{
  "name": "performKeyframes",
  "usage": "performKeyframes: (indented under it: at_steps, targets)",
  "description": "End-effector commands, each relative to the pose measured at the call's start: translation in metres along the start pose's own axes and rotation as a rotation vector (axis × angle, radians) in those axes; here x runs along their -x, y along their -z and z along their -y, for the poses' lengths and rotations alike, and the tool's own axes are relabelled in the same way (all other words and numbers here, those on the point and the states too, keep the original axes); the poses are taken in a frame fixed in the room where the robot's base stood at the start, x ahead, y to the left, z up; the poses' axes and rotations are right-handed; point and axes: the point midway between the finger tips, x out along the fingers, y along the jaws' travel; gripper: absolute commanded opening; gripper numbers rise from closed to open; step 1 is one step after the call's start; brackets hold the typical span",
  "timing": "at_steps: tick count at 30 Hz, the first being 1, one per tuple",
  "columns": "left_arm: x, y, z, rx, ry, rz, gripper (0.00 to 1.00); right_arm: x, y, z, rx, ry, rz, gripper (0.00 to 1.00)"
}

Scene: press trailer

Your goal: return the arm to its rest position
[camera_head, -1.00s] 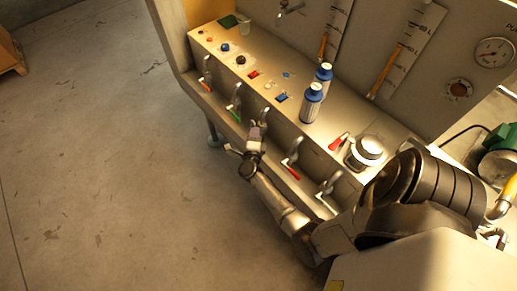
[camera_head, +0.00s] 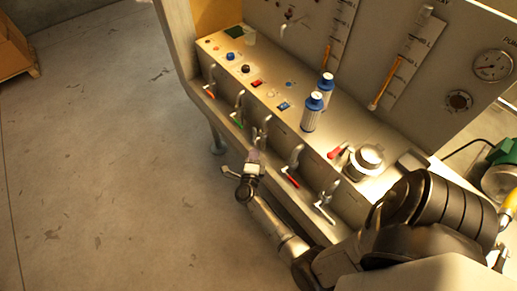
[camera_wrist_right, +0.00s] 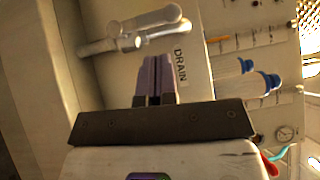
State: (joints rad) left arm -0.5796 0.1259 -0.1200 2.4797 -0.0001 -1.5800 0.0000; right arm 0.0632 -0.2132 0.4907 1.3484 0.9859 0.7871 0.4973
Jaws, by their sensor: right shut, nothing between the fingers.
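My right gripper (camera_head: 254,156) is in front of the panel's lower front edge, just below a grey lever valve (camera_head: 262,130). In the right wrist view its two purple-grey fingers (camera_wrist_right: 153,80) are together with nothing between them. That view shows a pale lever handle (camera_wrist_right: 150,20) beyond the fingertips, apart from them, beside a label (camera_wrist_right: 181,65) reading DRAIN. My right arm (camera_head: 275,222) reaches in from the lower right. My left gripper is not in view.
Lever valves with red (camera_head: 290,181), white (camera_head: 323,212) and green (camera_head: 238,118) handles line the panel front. Two blue-capped bottles (camera_head: 312,112) stand on the panel top (camera_head: 340,125). Open concrete floor (camera_head: 100,170) lies to the left.

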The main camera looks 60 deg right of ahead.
Motion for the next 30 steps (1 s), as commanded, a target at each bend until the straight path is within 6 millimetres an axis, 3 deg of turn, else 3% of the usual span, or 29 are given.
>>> performKeyframes:
  at_steps: [5, 23, 26, 30]
  targets:
    - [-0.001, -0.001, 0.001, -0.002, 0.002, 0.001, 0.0, 0.008, -0.004, 0.0, 0.0, 0.002, 0.001, 0.0]
    - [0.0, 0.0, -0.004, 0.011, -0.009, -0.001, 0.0, 0.008, -0.004, 0.0, 0.002, 0.002, 0.004, 0.0]
    - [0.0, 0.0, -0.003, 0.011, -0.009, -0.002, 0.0, 0.006, -0.008, 0.005, 0.02, 0.011, 0.048, 0.0]
    - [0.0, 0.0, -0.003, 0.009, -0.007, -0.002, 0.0, 0.008, -0.028, 0.024, 0.114, 0.046, 0.249, 0.0]
